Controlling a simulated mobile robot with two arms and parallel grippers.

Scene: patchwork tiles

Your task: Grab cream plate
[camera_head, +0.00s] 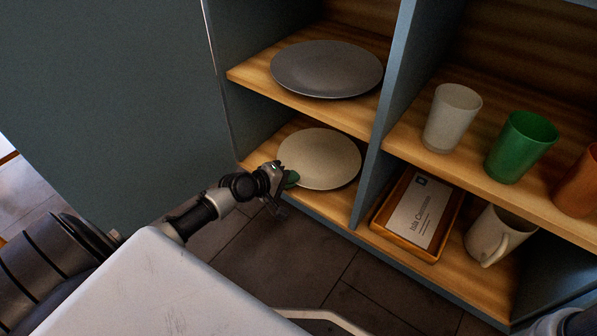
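The cream plate (322,158) lies flat on the lower left shelf of the cabinet. My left gripper (287,185) is at the plate's left front edge. Its fingers are small and partly hidden by the wrist, and I cannot tell whether they touch the rim or are open or shut. A small green piece shows at the fingertips, beside the rim. Part of my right arm (571,322) shows at the bottom right corner; its gripper is out of view.
A grey plate (326,68) lies on the shelf above. A vertical divider (384,115) stands right of the cream plate. Right shelves hold a white cup (452,117), green cup (520,146), orange cup (580,185), wooden tray (381,223) with a card, and cream mug (492,238).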

